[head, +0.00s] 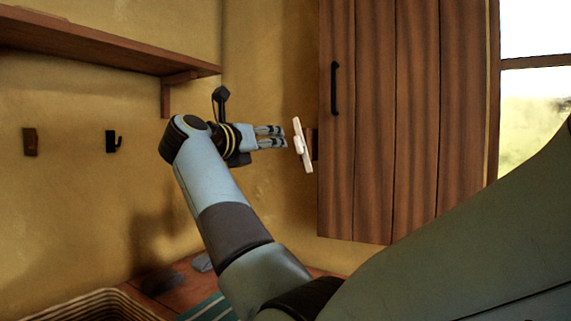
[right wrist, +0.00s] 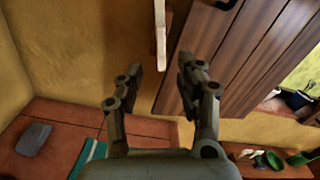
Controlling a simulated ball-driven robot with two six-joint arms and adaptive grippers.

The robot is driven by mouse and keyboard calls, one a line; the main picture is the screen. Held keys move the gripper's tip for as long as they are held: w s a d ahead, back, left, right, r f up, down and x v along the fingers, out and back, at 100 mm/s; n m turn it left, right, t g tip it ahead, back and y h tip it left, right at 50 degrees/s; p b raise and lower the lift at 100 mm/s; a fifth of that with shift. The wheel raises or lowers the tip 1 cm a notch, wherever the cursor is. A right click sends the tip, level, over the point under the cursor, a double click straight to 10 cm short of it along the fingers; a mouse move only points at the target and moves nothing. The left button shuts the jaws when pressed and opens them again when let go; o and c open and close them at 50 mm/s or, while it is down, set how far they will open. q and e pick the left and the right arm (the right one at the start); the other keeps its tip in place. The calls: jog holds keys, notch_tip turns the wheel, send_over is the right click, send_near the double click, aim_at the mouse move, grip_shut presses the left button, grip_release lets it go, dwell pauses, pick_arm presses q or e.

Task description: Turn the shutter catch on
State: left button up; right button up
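The shutter catch (head: 301,145) is a thin cream bar, tilted slightly off upright. It sits on a small dark mount (head: 313,144) at the left edge of the wooden shutter (head: 385,120). My right gripper (head: 285,137) is just left of the catch in the head view, with its fingers pointing at it and a small gap between. In the right wrist view, the fingers are spread apart and empty. The catch (right wrist: 160,35) shows there beyond the fingertips, roughly in line with the gap, its upper end cut off by the frame. My left gripper is not in view.
The shutter carries a dark handle (head: 334,88); a window (head: 535,110) is at the right. A wooden shelf (head: 90,50) and two hooks are on the wall at left. Below, a wooden counter (right wrist: 60,130) holds a grey object (right wrist: 33,139) and a teal striped cloth (right wrist: 92,155).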

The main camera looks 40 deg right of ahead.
aim_at(297, 144)
jog(key=x, duration=0.5)
jog(key=p+x, duration=0.1)
jog(key=x, duration=0.3)
jog(key=shift+d+f, duration=0.25)
jog(key=shift+d, duration=0.2)
jog(key=shift+w+d+f, duration=0.1)
jog(key=shift+w+d, duration=0.05)
jog(key=shift+d, duration=0.45)
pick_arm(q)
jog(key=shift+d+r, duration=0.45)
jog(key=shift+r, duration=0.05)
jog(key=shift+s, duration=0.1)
pick_arm(e)
grip_shut()
